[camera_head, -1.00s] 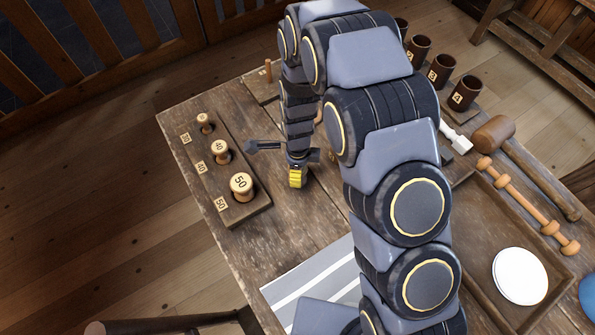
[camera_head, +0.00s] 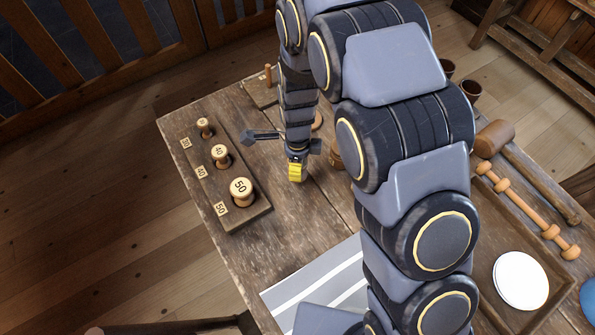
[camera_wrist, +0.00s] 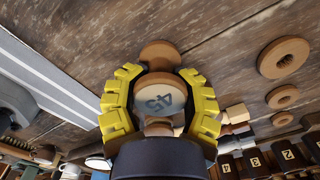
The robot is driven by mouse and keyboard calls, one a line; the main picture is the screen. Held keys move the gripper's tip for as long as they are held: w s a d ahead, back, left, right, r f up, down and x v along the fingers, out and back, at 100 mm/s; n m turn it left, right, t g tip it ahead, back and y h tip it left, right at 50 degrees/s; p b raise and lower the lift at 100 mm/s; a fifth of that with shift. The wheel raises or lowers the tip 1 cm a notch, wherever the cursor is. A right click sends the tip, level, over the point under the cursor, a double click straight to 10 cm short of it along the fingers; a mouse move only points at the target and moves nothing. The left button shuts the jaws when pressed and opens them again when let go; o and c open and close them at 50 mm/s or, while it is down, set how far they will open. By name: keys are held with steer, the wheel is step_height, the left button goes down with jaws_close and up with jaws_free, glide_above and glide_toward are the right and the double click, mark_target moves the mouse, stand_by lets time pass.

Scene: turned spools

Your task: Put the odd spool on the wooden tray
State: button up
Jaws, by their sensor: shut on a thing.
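My gripper (camera_wrist: 160,85), with yellow fingers, is shut on a spool (camera_wrist: 158,97) whose pale round face reads 45, upside down in the wrist view. A brown wooden disc (camera_wrist: 160,54) shows just beyond this face; I cannot tell if it is part of the spool. In the head view my gripper (camera_head: 297,170) is over the table, right of the spool board, and the held spool is not clearly seen. A wooden tray (camera_head: 488,232) lies at the right, partly behind my arm, with a white disc (camera_head: 521,280) in it.
A board (camera_head: 250,217) at left holds three numbered spools, including 40 (camera_head: 220,156) and 50 (camera_head: 241,191). A mallet (camera_head: 495,138) and a turned wooden rod (camera_head: 523,207) lie near the tray. A striped cloth (camera_head: 325,283) is in front. Rings (camera_wrist: 283,57) lie on the table.

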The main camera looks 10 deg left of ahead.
step_height(320, 180, up, 5)
steer(key=shift+r, duration=0.15)
steer(key=s+d+r+m, duration=0.1)
steer(key=s+d+m, duration=0.1)
steer(key=d+m, duration=0.5)
steer(key=s+d+r+m, duration=0.2)
steer(key=d+m, duration=0.5)
steer(key=d, duration=1.3)
steer(key=shift+s+d, duration=0.2)
steer(key=shift+s, duration=0.25)
steer(key=s+d+m, duration=0.1)
steer(key=s+d, duration=0.1)
steer(key=s+d+m, duration=0.3)
steer(key=d+m, duration=0.1)
steer(key=shift+s+d+r, duration=0.1)
steer(key=shift+s+r, duration=0.15)
steer(key=shift+s, duration=0.15)
glide_above(479, 208)
steer(key=s+a, duration=0.2)
steer(key=a, duration=0.1)
steer(key=f, duration=1)
steer(key=shift+s+d, duration=0.1)
steer(key=shift+d, duration=0.15)
steer(key=shift+f, duration=1.5)
